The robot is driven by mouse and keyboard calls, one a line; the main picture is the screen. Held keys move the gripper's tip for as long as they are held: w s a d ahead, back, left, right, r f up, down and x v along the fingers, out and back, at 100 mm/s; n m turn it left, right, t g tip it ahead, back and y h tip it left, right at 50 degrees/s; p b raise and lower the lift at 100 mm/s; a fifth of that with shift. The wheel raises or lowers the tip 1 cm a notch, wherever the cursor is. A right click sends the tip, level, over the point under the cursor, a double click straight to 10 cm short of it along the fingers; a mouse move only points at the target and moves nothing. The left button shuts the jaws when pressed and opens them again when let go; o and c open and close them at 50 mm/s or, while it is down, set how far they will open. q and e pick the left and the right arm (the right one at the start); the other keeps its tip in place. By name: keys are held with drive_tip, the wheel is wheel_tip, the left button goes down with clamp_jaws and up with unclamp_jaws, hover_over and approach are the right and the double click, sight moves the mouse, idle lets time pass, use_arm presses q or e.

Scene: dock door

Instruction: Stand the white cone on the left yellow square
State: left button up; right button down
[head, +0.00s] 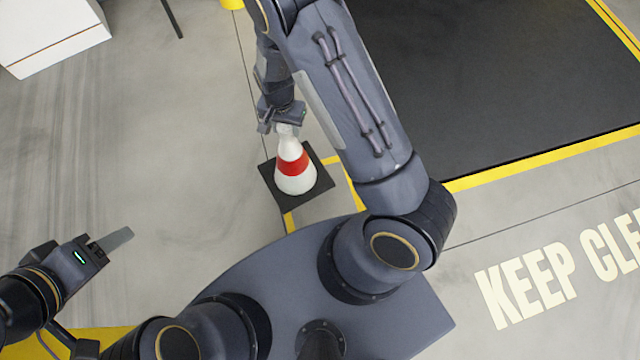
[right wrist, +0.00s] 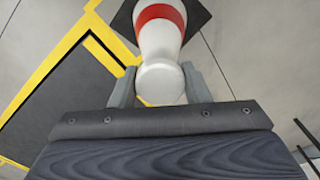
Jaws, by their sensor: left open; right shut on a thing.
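The white cone (head: 294,174) has a red band and a black square base (head: 313,196). It is upright, and its base is over a yellow-outlined square (head: 354,192) on the floor. I cannot tell whether the base touches the floor. My right gripper (head: 285,127) is shut on the cone's top. In the right wrist view the cone's white tip (right wrist: 161,83) sits between the two fingers. My left gripper (head: 120,240) is open and empty at the lower left, well away from the cone. Much of the yellow outline is hidden by the base and my right arm.
A dark dock area (head: 490,80) with a yellow border lies at the upper right. "KEEP CLEAR" lettering (head: 530,285) is on the floor at the right. A white box (head: 50,35) stands at the upper left. The grey floor left of the cone is clear.

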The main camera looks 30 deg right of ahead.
drive_tip(key=f+m+b, duration=0.1)
drive_tip(key=w+a+f+m+b, duration=0.1)
drive_tip(key=f+b, duration=0.2)
drive_tip(key=shift+w+a+f+m+b, duration=0.2)
drive_tip(key=shift+f+m+b, duration=0.15)
drive_tip(key=shift+m+b, duration=0.05)
use_arm(q)
wheel_tip(320, 180, down, 15)
drive_tip(key=b, duration=0.8)
drive_tip(key=shift+r, duration=0.15)
use_arm(e)
drive_tip(key=s+d+f, duration=0.7)
drive_tip(key=d+f, duration=0.4)
drive_tip(key=f, duration=0.1)
drive_tip(key=shift+s+d+f, duration=0.2)
drive_tip(key=shift+d+f, duration=0.15)
drive_tip(key=shift+f, duration=0.2)
drive_tip(key=c, duration=0.8)
unclamp_jaws()
drive_tip(key=shift+r, duration=0.15)
